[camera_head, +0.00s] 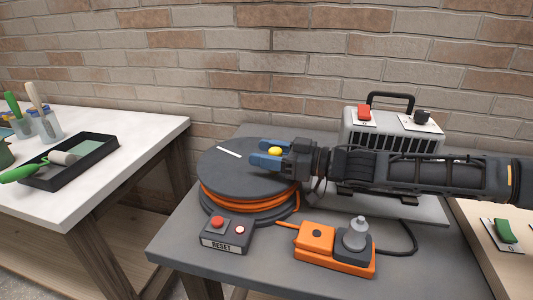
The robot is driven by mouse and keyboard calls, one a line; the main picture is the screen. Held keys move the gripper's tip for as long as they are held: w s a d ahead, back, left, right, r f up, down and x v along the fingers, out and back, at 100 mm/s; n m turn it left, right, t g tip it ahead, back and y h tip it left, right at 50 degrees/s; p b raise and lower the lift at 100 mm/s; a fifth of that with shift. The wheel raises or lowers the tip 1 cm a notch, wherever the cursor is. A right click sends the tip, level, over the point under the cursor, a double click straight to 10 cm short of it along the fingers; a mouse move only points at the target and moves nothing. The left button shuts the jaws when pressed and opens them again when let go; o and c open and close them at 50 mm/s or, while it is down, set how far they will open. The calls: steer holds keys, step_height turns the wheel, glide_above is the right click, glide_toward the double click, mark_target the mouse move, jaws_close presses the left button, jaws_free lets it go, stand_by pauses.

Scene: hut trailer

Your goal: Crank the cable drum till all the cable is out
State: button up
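The cable drum (231,178) is a dark grey disc with orange cable (255,205) wound beneath its top plate. It lies flat on the grey table. A white line marks its top. My gripper (267,154) reaches in from the right, with a blue finger on either side of the knob. The fingers look closed on it, and they hide its lower part. An orange cable end runs right from the drum to an orange socket block (335,252) with a grey plug.
A control box (227,234) labelled RESET, with a red button, stands in front of the drum. A grey vented machine (390,130) with a handle stands behind my arm. A white table (120,150) on the left holds a paint tray (72,160). A green switch (505,231) is at right.

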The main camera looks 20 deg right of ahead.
steer(key=b+v, duration=0.1)
steer(key=v, duration=0.6)
steer(key=shift+s+d, duration=0.25)
steer(key=shift+s, duration=0.05)
